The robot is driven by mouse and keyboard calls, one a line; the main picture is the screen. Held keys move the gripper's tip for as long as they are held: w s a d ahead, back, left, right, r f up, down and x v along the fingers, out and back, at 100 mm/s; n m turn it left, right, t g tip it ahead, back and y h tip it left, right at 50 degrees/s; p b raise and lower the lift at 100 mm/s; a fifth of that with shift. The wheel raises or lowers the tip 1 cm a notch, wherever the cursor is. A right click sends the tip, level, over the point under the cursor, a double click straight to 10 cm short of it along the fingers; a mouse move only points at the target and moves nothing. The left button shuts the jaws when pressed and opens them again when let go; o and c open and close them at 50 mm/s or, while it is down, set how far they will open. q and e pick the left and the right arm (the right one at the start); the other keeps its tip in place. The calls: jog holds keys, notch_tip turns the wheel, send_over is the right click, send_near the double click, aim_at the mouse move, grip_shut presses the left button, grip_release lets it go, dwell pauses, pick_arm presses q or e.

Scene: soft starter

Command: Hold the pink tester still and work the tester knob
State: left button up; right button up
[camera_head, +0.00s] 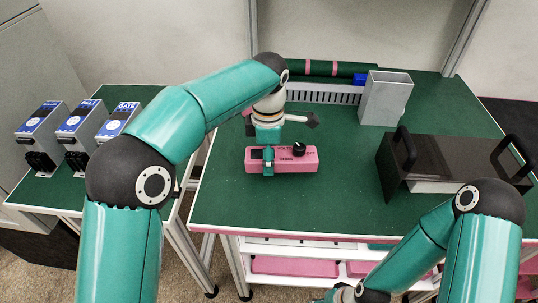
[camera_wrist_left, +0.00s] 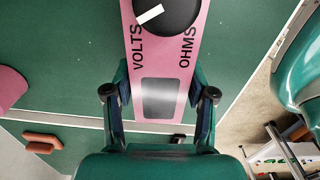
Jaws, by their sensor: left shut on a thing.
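The pink tester (camera_head: 308,160) lies on the green bench top in the head view. Its black tester knob (camera_head: 299,149) is on the right part of its top face. In the left wrist view the tester (camera_wrist_left: 137,73) shows a grey display and the words VOLTS and OHMS, and the knob (camera_wrist_left: 175,12) is cut by the top edge. The knob's white pointer slants toward the VOLTS side. My left gripper (camera_head: 268,160) is shut across the tester's left part, and its fingers (camera_wrist_left: 158,100) sit on both sides of the display.
A grey open bin (camera_head: 386,98) and a dark cover with handles (camera_head: 445,160) stand to the right. A green roll with pink bands (camera_head: 320,67) lies at the back. Several blue-labelled units (camera_head: 75,125) stand on the left table. The bench in front of the tester is clear.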

pick_arm(q)
jog(key=shift+f+b, duration=1.25)
jog(key=shift+f, duration=0.75)
